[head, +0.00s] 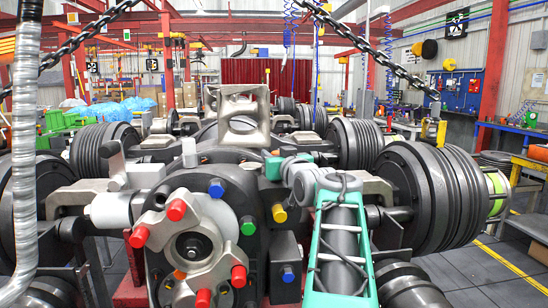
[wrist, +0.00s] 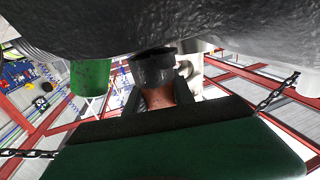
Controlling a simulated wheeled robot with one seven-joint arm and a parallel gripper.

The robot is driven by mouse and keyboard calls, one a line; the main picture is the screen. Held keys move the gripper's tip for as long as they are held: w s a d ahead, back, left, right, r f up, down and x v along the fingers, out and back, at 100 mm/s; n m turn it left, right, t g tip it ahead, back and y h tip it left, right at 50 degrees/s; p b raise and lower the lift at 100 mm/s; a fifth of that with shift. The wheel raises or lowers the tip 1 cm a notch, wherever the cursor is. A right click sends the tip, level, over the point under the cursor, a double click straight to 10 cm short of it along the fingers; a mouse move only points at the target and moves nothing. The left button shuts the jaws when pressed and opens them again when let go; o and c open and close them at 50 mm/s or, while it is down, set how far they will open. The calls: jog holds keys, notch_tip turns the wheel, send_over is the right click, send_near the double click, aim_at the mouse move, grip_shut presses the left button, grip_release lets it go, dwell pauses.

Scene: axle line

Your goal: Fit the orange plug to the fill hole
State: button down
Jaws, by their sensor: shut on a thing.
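In the wrist view my gripper (wrist: 158,92) is shut on the orange plug (wrist: 160,98), which shows as a brownish-orange body between the dark fingers. A dark grey cylindrical piece (wrist: 153,70) sits directly beyond the plug, just under the large grey housing (wrist: 150,25). I cannot tell whether the plug touches it or whether it is the fill hole's boss. In the head view my wrist reaches over the axle housing beside a teal block (head: 273,168). The fingertips, the plug and the fill hole cannot be made out there.
A green plug (wrist: 90,77) hangs close left of the fingers in the wrist view. In the head view, red plugs (head: 176,210), a yellow plug (head: 279,212) and blue plugs (head: 216,187) stick out. Large ribbed drums (head: 440,195) flank the housing; chains (head: 385,60) hang above.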

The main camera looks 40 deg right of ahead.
jog(key=shift+f, duration=0.1)
jog(key=c, duration=1)
grip_release()
jog(key=shift+s, duration=0.1)
jog(key=b+v, duration=0.2)
jog(key=v, duration=0.5)
jog(key=shift+s+a, duration=0.2)
jog(key=shift+s, duration=0.1)
